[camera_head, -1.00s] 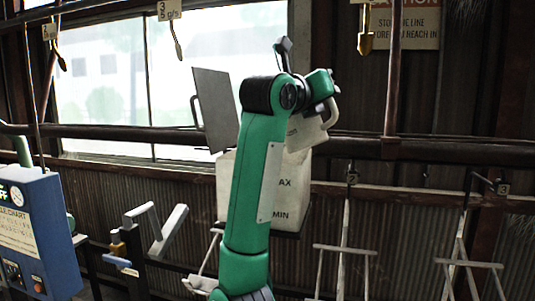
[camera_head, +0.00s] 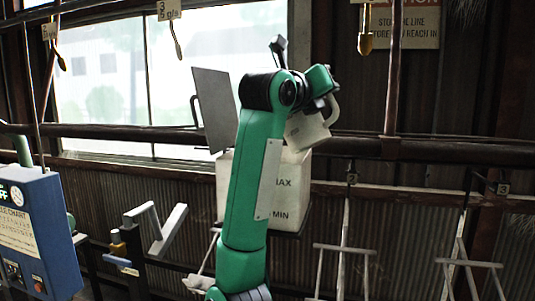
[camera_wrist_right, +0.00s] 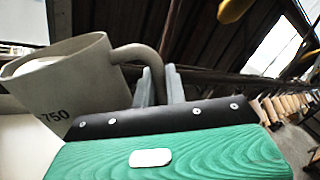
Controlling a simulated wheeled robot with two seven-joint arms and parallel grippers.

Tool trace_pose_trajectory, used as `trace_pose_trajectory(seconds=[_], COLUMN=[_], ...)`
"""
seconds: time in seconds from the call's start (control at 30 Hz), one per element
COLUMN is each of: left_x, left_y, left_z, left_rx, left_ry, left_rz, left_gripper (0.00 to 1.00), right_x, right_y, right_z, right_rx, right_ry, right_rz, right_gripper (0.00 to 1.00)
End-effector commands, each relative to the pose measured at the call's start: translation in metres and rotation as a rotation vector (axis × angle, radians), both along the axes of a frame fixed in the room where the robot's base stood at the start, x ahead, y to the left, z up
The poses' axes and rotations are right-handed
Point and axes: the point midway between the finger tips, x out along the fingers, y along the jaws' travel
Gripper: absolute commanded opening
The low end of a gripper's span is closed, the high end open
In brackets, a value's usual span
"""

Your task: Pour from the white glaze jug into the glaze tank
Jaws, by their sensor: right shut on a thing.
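The white glaze jug (camera_head: 308,131) is held above the glaze tank (camera_head: 262,190) in the head view, tilted, its handle to the upper right. My right arm hides its left side, and I see no stream. In the right wrist view the jug (camera_wrist_right: 75,85) shows a "750" mark and pale glaze inside its rim. My right gripper (camera_wrist_right: 162,85) is shut on the jug's handle. The tank is a pale box with MAX and MIN marks, partly hidden by my arm.
A grey panel (camera_head: 213,110) stands upright at the tank's back left. A blue control box (camera_head: 38,235) is at the left. Hangers (camera_head: 345,248) hang at the right, and hooks (camera_head: 366,42) hang above. A dark rail (camera_head: 450,152) runs behind.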

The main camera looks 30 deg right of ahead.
Motion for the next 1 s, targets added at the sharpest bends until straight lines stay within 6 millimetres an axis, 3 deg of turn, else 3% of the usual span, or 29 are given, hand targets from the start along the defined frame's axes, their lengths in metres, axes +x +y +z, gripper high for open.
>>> trace_pose_trajectory(seconds=[1.0], left_x=[0.0003], left_y=[-0.0003], left_z=[0.0028], left_rx=[0.000], left_ry=[0.000], left_rz=[0.000], left_gripper=[0.32], right_x=[0.0012], right_y=[0.0008], right_z=[0.0078], right_rx=[-0.028], right_ry=[0.069], right_rz=[0.001], right_gripper=[0.00])
